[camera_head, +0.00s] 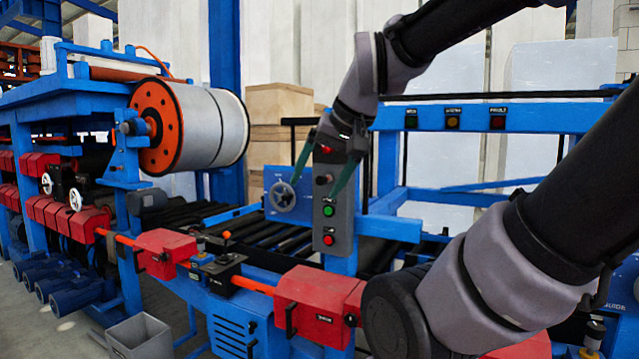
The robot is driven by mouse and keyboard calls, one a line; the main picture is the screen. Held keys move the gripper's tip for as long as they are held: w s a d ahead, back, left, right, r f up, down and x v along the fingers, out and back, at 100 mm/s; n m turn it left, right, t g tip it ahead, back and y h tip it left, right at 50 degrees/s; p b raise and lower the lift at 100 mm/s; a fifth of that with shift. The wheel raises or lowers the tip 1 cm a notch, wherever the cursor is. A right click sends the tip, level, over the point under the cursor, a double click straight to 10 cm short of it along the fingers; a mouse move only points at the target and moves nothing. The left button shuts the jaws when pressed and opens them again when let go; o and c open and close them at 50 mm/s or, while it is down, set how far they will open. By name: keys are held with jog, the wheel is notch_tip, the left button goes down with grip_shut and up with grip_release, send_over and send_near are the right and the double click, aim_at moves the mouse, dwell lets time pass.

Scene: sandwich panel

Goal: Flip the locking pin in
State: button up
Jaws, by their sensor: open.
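My gripper (315,190) is in the middle of the head view, pointing down with its two green fingers spread and nothing seen between them. In the picture it overlaps the grey control box (330,222), which has a red, a green and another red button. I cannot tell whether it touches the box. No part is clearly recognisable as the locking pin. A small orange-tipped lever (226,238) stands on a black plate on the blue rail, below and left of my gripper and apart from it.
Red housings (166,253) joined by orange bars line the front rail. A large roll (210,125) with an orange end stands at the upper left. A grey bin (140,338) is on the floor. Black rollers (270,236) run behind.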

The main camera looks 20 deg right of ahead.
jog(key=c, duration=0.5)
jog(key=shift+w+d+r, duration=0.1)
jog(key=shift+w+r, duration=0.1)
jog(key=shift+w, duration=0.15)
jog(key=c, duration=0.5)
jog(key=w+d+r+n, duration=0.1)
jog(key=w, duration=0.2)
jog(key=w+d+r+n+h, duration=0.1)
jog(key=w+n, duration=0.1)
jog(key=w, duration=0.2)
jog(key=w+d+r+n, duration=0.1)
jog(key=w+d, duration=0.1)
jog(key=w, duration=0.1)
jog(key=shift+w+n+h, duration=0.15)
jog(key=shift+n+h, duration=0.25)
grip_shut()
jog(key=w+d+n+h, duration=0.1)
jog(key=w+d+n, duration=0.1)
jog(key=w, duration=0.4)
jog(key=w+d+n+h, duration=0.1)
jog(key=w+d+n, duration=0.2)
jog(key=w, duration=0.4)
jog(key=shift+w+d+r+n, duration=0.15)
jog(key=shift+r+n, duration=0.2)
jog(key=shift+n, duration=0.05)
